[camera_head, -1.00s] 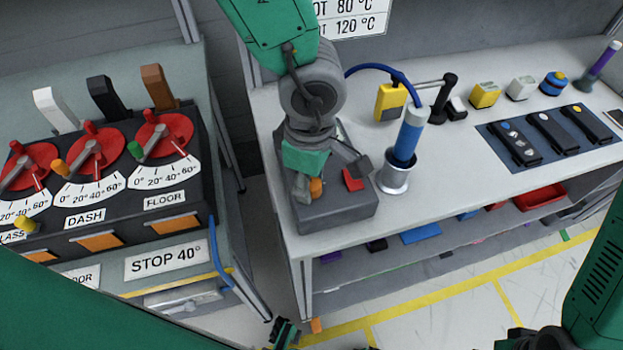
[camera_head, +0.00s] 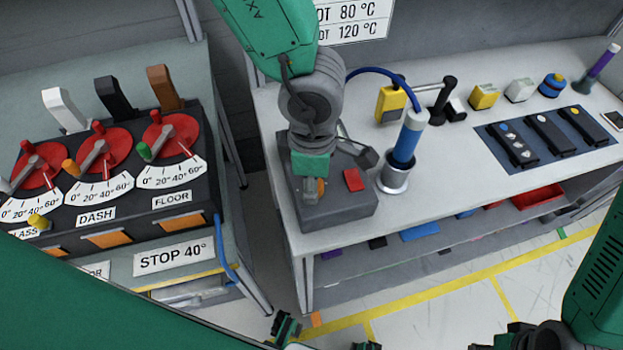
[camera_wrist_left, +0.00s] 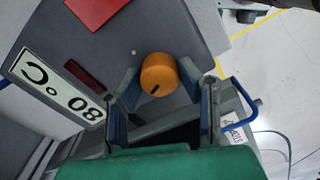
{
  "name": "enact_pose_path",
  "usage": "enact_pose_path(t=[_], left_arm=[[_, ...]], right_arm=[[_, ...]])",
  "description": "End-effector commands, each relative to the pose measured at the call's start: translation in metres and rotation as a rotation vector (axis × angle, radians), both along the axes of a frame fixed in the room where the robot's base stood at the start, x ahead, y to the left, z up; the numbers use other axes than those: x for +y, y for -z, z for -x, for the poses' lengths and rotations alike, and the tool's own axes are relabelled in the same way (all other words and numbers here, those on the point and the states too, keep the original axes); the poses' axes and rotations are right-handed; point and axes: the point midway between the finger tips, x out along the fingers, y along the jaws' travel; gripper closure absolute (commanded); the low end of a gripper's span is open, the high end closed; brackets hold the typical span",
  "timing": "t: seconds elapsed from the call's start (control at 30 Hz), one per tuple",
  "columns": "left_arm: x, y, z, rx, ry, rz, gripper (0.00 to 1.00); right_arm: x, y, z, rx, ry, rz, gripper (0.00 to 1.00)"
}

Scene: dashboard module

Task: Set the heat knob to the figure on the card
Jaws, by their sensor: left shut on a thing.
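The orange heat knob (camera_wrist_left: 159,73) sits on a dark grey box (camera_head: 340,213), between the fingers of my left gripper (camera_wrist_left: 160,95). A dark mark on the knob points to the lower left in the wrist view. My left gripper (camera_head: 312,192) is shut on the knob and partly hides it in the head view. A card (camera_wrist_left: 58,88) beside the knob reads 80 °C, upside down in the wrist view. A dark red window (camera_wrist_left: 85,75) and a red button (camera_head: 353,180) are on the box.
A blue-handled tool (camera_head: 407,140) stands in a metal cup (camera_head: 394,177) close right of the box. A yellow block (camera_head: 391,103) is behind. Left is a console (camera_head: 160,224) with red dials, levers and a STOP 40° plate (camera_head: 174,258). A wall sign (camera_head: 352,20) shows 80 °C and 120 °C.

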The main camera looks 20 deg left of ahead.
Motion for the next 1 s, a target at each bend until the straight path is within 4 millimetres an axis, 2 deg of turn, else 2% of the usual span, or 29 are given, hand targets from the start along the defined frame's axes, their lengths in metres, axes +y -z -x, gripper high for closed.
enact_pose_path(t=[0.03, 0.07, 0.1, 0.4, 0.53, 1.0], left_arm=[[-0.003, 0.0, -0.001, -0.004, 0.002, 0.008, 0.98], [-0.003, 0.0, -0.001, -0.004, 0.002, 0.007, 0.59], [-0.003, 0.0, -0.001, -0.004, 0.002, 0.007, 0.49], [-0.001, -0.001, 0.0, -0.004, 0.002, 0.004, 0.49], [-0.001, -0.01, -0.001, -0.004, 0.0, 0.006, 0.49], [-0.003, -0.1, -0.003, -0.003, 0.0, 0.006, 0.49]], right_arm=[[0.0, 0.0, 0.0, 0.0, 0.0, 0.0, 0.6], [0.0, 0.0, 0.0, 0.0, 0.0, 0.0, 0.6], [0.0, 0.0, 0.0, 0.0, 0.0, 0.0, 0.6], [0.0, 0.0, 0.0, -0.001, 0.0, 0.0, 0.6], [0.0, 0.0, 0.003, -0.002, 0.0, 0.0, 0.6], [0.0, 0.0, 0.002, -0.002, 0.0, 0.0, 0.6]])
